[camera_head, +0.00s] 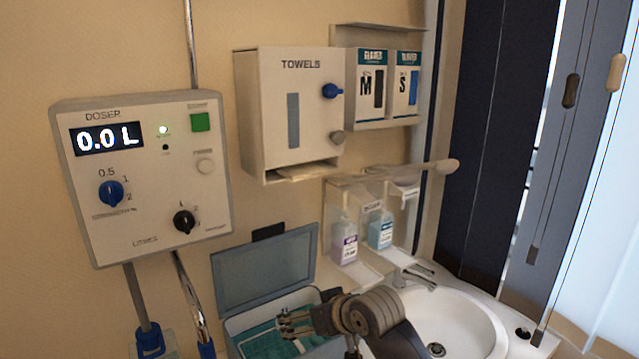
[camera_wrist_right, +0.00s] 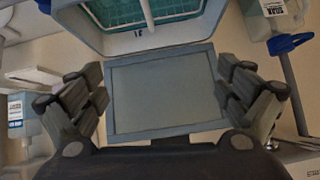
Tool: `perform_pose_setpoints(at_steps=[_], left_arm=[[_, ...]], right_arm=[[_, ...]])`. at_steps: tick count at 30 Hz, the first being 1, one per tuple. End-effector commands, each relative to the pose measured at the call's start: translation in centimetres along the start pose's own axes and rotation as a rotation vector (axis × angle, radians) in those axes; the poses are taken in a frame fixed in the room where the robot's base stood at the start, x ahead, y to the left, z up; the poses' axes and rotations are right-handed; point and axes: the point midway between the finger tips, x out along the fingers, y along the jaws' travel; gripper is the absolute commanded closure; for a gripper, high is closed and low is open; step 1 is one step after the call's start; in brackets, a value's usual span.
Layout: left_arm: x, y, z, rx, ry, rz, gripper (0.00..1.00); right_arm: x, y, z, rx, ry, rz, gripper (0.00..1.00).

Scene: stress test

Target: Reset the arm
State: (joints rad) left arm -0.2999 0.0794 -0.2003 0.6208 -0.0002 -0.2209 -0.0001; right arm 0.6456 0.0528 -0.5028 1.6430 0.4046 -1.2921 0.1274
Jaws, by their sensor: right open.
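My right gripper (camera_head: 284,324) shows at the bottom of the head view, in front of the open grey-blue box (camera_head: 232,325) that holds a teal insert. In the right wrist view my right gripper (camera_wrist_right: 163,95) has its two fingers wide apart with nothing between them. The box's grey lid (camera_head: 265,268) stands raised; in the wrist view the lid (camera_wrist_right: 165,95) fills the space beyond the fingers. I cannot tell whether the gripper touches the box. My left gripper is in neither view.
A doser panel (camera_head: 145,170) reading 0.0 L hangs on the left wall. A towel dispenser (camera_head: 265,120) and glove boxes (camera_head: 385,85) hang to its right. Two bottles stand on a shelf, the purple-labelled one (camera_head: 344,245) at left. A white sink (camera_head: 470,325) lies at lower right.

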Motion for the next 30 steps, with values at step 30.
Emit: perform_pose_setpoints(at_steps=[30], left_arm=[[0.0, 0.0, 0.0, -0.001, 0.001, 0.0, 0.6]], right_arm=[[-16.3, 1.9, 38.0, 0.232, -0.447, 0.254, 0.05]])
